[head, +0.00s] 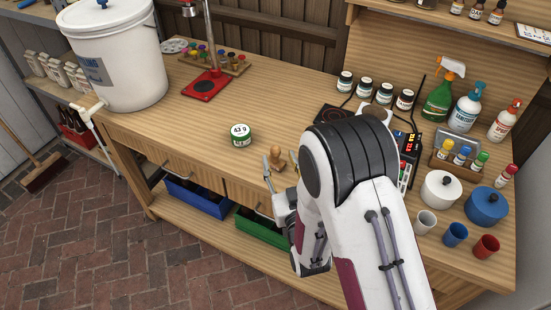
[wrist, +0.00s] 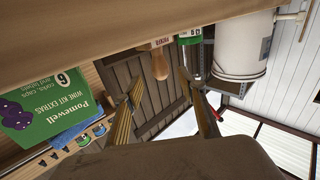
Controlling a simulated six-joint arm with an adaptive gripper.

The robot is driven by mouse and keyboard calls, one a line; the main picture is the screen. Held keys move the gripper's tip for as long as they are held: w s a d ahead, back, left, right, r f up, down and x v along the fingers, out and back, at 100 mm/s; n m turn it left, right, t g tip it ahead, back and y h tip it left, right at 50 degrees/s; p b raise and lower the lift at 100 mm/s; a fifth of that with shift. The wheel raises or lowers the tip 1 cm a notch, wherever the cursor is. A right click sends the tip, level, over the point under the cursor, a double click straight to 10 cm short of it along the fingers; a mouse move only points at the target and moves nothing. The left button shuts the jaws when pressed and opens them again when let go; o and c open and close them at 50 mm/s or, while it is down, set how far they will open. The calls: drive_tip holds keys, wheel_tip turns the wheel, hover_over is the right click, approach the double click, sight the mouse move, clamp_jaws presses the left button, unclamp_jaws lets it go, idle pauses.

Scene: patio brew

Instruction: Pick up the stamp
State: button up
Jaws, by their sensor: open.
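The stamp (head: 277,157) stands upright on the wooden bench near its front edge, with a light wooden knob handle. In the wrist view the picture is upside down, and the stamp (wrist: 160,66) hangs from the bench top at the top of the picture. My gripper (head: 270,168) is at the bench's front edge, close in front of the stamp; one finger shows to its left, and my arm hides much of the rest. In the wrist view my gripper (wrist: 162,86) is open and empty, with the stamp's handle between and beyond its fingertips. I see no contact.
A green and white jar (head: 240,136) marked 43 g stands left of the stamp. A red-based stand (head: 203,86) and a white bucket (head: 118,60) are farther left. Bottles, pots and cups crowd the right. A green box (wrist: 42,105) shows in the wrist view.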

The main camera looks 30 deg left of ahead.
sight(277, 155)
idle(0.3)
drive_tip(key=shift+f+x, duration=0.2)
drive_tip(key=shift+x, duration=2.4)
drive_tip(key=shift+c, duration=0.4)
clamp_jaws()
